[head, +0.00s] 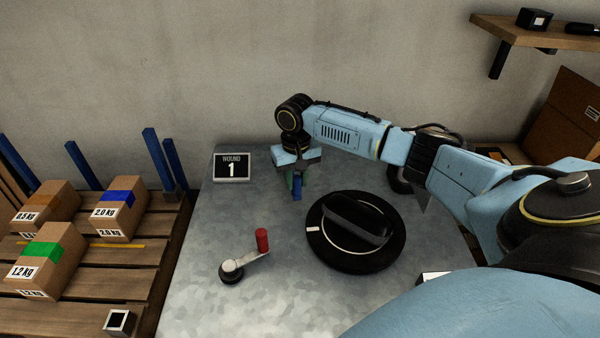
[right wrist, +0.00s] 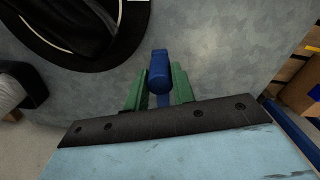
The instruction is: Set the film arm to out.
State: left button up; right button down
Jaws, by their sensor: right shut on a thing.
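A blue handle (head: 297,188), which looks like the film arm, stands at the back of the grey metal tabletop (head: 225,215). My right gripper (head: 293,182) reaches down over it from behind. In the right wrist view, the blue handle (right wrist: 159,72) sits between the green fingers of my right gripper (right wrist: 157,88), which are shut on it. Its base and pivot are mostly hidden. My left gripper is not in view.
A black round dial with a raised bar (head: 352,225) lies right of the blue handle. A crank with a red knob (head: 262,240) is in front. A "ROUND 1" sign (head: 231,167) stands to the left. Boxes (head: 45,255) rest on a pallet at far left.

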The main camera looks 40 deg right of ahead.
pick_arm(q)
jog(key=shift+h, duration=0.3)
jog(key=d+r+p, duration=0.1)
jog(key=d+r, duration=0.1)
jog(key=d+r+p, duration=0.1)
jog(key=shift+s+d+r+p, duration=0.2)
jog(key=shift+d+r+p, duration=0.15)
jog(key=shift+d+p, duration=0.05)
pick_arm(e)
jog(key=w+a+m, duration=0.6)
jog(key=w+a, duration=0.3)
jog(key=shift+m, duration=0.4)
jog(key=shift+w, duration=0.1)
jog(key=c, duration=1.2)
grip_release()
jog(key=shift+w, duration=0.15)
jog(key=shift+o, duration=0.2)
